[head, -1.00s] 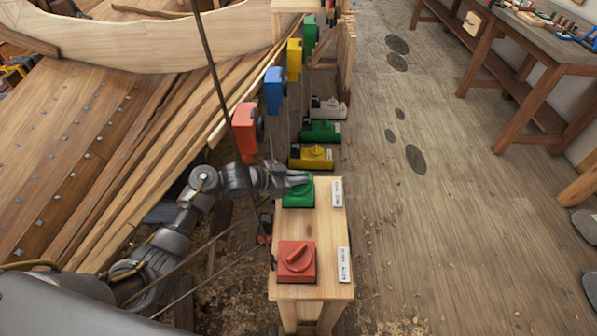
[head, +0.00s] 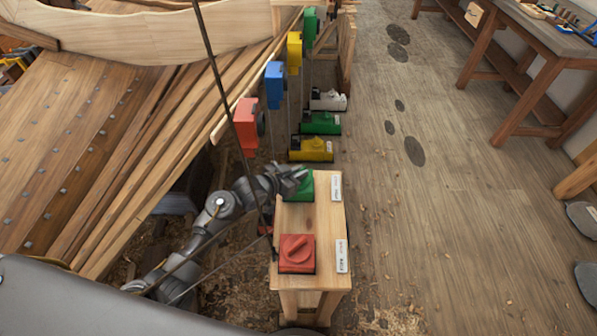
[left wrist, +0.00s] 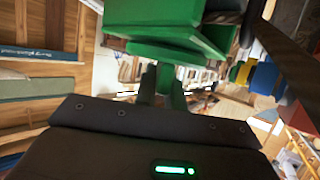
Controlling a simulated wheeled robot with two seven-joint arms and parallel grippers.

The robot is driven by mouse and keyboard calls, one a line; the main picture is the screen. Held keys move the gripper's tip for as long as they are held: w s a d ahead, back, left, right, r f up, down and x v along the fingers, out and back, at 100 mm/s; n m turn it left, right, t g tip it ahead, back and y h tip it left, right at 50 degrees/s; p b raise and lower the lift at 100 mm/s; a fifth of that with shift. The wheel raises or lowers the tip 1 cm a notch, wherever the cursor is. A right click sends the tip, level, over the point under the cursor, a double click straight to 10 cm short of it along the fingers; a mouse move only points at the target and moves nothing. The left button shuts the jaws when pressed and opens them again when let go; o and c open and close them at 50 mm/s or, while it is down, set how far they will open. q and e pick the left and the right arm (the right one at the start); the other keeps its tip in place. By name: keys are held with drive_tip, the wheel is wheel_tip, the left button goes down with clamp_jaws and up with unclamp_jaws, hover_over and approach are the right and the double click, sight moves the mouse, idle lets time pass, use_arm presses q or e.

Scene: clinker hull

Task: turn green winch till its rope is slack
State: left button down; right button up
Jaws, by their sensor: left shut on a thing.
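The green winch (head: 306,188) sits on the far end of a small wooden bench (head: 318,218). My left gripper (head: 294,177) reaches in from the left over its top and is shut, apparently on the winch's knob, which the fingers mostly hide. In the left wrist view the green body (left wrist: 165,28) fills the top, with my dark fingers (left wrist: 165,88) below it. A dark taut-looking rope (head: 222,75) runs from the top down to the bench's left side. I cannot tell which winch it belongs to. My right gripper is not in view.
A red winch (head: 297,255) with a red knob sits at the bench's near end; white labels (head: 342,256) lie beside the winches. Yellow (head: 312,150), green and grey units stand on the floor beyond. Hanging red (head: 246,125), blue and yellow blocks are left.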

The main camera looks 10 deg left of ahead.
use_arm(q)
drive_tip(key=c, duration=1.5)
unclamp_jaws()
drive_tip(key=b+v, duration=0.1)
drive_tip(key=v, duration=0.9)
drive_tip(key=shift+s+a, duration=0.25)
drive_tip(key=shift+s, duration=0.05)
